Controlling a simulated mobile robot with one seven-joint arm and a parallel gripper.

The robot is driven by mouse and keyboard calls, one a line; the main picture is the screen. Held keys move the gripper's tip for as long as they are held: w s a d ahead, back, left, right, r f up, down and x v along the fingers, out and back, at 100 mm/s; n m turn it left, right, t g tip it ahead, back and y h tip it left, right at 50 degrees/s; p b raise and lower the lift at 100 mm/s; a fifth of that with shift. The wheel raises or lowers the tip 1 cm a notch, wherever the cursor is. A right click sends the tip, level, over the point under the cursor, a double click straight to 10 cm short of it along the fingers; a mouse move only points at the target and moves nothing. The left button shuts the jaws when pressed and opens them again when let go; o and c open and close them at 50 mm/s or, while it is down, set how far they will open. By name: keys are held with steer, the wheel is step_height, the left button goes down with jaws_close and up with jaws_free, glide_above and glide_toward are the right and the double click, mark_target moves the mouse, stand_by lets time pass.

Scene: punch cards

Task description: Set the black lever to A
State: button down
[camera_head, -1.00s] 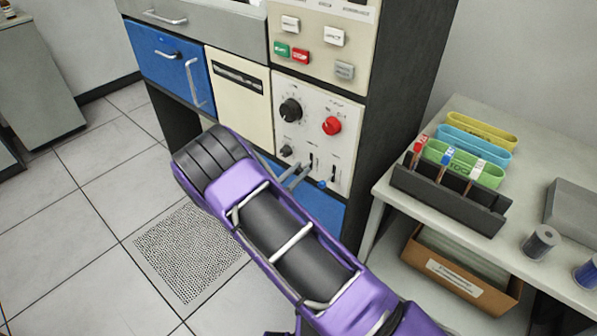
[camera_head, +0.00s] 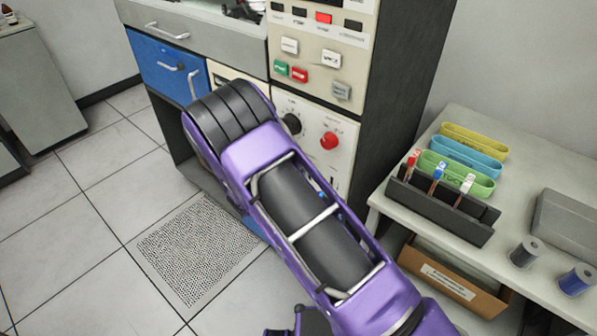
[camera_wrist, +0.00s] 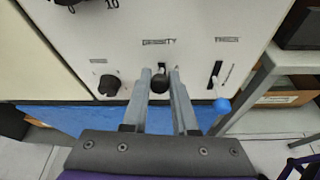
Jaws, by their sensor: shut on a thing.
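The black lever (camera_wrist: 160,84) shows in the wrist view as a round black knob below a slot in the pale control panel (camera_wrist: 190,45), under a label that seems to read DENSITY. My gripper (camera_wrist: 160,75) is shut on it, with one grey finger on each side of the knob. The letter marks beside the slot are too small to read. In the head view my purple arm hides the gripper and the black lever.
A blue-tipped lever (camera_wrist: 222,104) sits close to the right of my gripper, and a black dial (camera_wrist: 109,85) to its left. A red knob (camera_head: 329,141) is higher on the panel. A side table (camera_head: 520,215) with a black rack (camera_head: 440,212) stands at right.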

steer(key=shift+w+r, duration=0.15)
steer(key=shift+r, duration=0.2)
steer(key=c, duration=0.7)
jaws_free()
steer(key=shift+f, duration=0.1)
steer(key=v, duration=1.7)
steer(key=shift+s+p, duration=0.3)
steer(key=shift+p, duration=0.15)
